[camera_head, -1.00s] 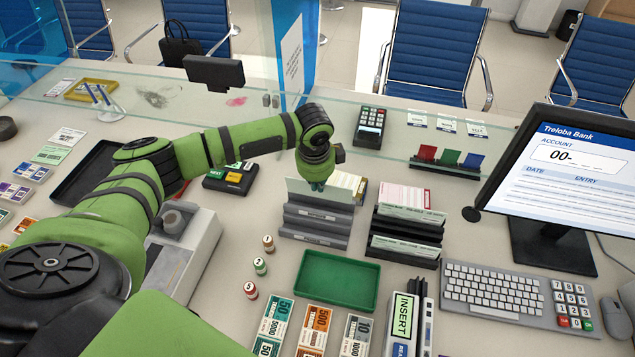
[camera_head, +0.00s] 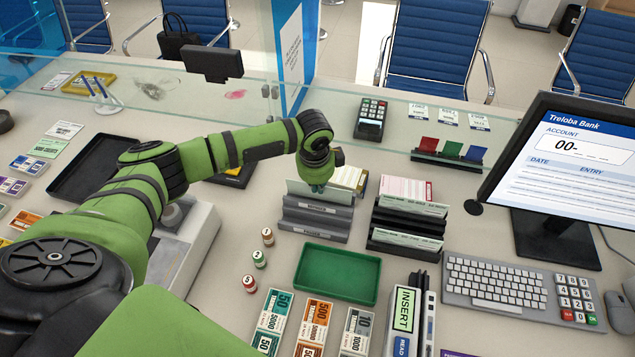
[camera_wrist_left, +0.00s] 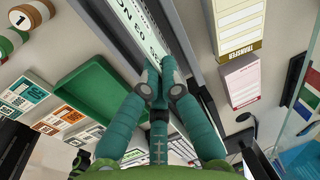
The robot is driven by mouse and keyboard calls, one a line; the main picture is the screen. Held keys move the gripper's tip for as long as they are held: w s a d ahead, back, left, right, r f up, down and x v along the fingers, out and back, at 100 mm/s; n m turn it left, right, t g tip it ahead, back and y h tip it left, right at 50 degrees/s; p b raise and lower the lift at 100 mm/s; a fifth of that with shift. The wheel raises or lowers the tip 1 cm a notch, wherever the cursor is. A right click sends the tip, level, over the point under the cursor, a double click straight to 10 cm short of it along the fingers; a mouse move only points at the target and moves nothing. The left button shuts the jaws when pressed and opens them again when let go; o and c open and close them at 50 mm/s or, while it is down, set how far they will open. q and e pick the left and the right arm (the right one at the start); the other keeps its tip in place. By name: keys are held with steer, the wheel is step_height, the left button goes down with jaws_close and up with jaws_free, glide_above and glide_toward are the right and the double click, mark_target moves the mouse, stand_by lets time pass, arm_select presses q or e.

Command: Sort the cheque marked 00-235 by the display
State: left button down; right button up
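My left gripper (camera_head: 318,186) is over the grey slotted rack (camera_head: 314,226) left of the counter's middle. Its teal fingertips (camera_wrist_left: 158,82) are close together on the top edge of a pale cheque (camera_head: 300,188). The cheque is upright at the rear of the rack, its lower part hidden. In the left wrist view a pale printed strip (camera_wrist_left: 133,22) runs up from the fingertips; no 00-235 is readable. The display (camera_head: 570,160) reads "Treloba Bank", "ACCOUNT 00-" with blanks after it. My right gripper is out of view.
A black rack (camera_head: 405,228) with pale green and pink slips stands right of the grey rack. A green tray (camera_head: 337,273), small rolls and banknote bundles lie in front. A keyboard (camera_head: 496,285) and an INSERT/READ device (camera_head: 404,315) are nearer right. Glass stands behind.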

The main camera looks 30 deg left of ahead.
arm_select(q)
steer(key=c, duration=1.4)
jaws_free()
steer(key=shift+o, duration=0.2)
step_height(320, 180, up, 7)
steer(key=p, duration=0.8)
